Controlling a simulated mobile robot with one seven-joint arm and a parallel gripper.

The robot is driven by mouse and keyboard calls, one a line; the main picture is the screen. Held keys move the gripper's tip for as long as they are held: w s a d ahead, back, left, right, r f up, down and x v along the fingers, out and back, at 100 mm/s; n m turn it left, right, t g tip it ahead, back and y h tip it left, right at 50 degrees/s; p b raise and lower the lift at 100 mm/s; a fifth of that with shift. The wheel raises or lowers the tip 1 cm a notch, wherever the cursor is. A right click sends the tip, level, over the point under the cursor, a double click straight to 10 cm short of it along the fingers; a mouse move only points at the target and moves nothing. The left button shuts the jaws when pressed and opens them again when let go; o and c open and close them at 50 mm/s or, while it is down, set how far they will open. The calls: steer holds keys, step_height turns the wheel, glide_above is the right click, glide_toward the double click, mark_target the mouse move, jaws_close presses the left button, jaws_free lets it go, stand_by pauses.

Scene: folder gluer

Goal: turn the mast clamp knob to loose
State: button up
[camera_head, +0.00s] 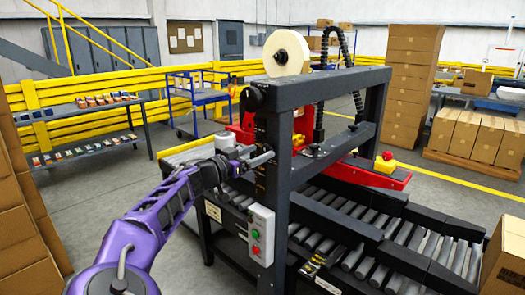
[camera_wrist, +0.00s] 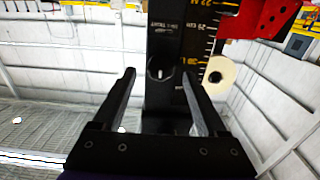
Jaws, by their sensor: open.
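The mast (camera_head: 273,190) is a dark upright post of the machine with yellow scale marks. A round black knob (camera_head: 251,98) sits on its face near the top in the head view. In the wrist view, a round dark knob (camera_wrist: 160,69) with a short pale mark shows on the mast, near small lettering too unclear to read. My gripper (camera_head: 265,157) is open and empty beside the mast, below the upper knob. In the wrist view my gripper (camera_wrist: 158,72) has its fingertips on either side of the round knob in the picture. I cannot tell whether they touch anything.
A control box (camera_head: 261,234) with green and red buttons hangs on the machine's near side. A roller conveyor (camera_head: 360,235) runs to the right. A tape roll (camera_head: 286,53) stands on top. Cartons (camera_head: 20,220) stack at the left edge. Floor is clear left of the machine.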

steer(key=shift+x, duration=1.2)
jaws_close()
